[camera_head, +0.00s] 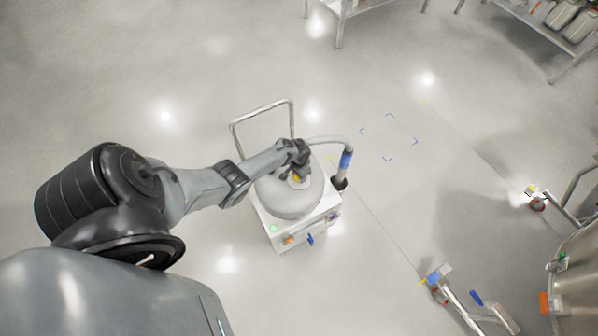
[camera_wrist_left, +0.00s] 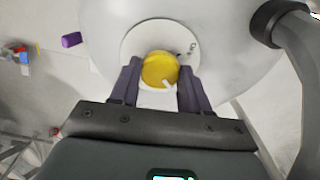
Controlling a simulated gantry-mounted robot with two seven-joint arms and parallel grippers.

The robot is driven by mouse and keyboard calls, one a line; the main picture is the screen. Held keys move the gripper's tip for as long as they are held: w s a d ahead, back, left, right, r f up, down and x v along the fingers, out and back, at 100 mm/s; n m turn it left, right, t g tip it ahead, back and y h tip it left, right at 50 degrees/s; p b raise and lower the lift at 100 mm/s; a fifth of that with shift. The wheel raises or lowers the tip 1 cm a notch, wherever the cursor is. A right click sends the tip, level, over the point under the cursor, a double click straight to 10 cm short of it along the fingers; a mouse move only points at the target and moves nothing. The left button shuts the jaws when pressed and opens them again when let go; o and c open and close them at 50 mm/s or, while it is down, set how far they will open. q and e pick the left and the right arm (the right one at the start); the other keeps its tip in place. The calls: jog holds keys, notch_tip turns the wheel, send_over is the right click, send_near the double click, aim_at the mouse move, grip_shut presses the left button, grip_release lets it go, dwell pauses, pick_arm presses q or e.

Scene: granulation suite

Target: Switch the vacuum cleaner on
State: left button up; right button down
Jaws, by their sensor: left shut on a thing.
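The vacuum cleaner (camera_head: 289,205) stands on the floor near the middle of the head view, a white boxy base with a rounded grey top, a metal handle and a hose. On its top is a round yellow knob (camera_wrist_left: 160,69) with a pale mark, set on a white disc (camera_wrist_left: 134,40). The yellow also shows in the head view (camera_head: 297,178). My left gripper (camera_head: 298,172) is over the top, pointing down. In the wrist view its two dark fingers (camera_wrist_left: 156,82) sit either side of the knob, shut on it. My right gripper is in neither view.
Metal racks (camera_head: 570,60) stand at the upper right. A steel vessel (camera_head: 585,275) and a trolley-like frame (camera_head: 470,310) are at the lower right. The floor around the vacuum is mostly clear.

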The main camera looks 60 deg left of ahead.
pick_arm(q)
jog(key=shift+m, duration=0.8)
jog(key=o, duration=1.1)
jog(key=shift+c, duration=0.2)
jog(key=shift+r, duration=0.1)
notch_tip(320, 180, up, 11)
jog(key=p, duration=0.5)
jog(key=shift+f+p, duration=0.2)
jog(key=shift+p, duration=0.15)
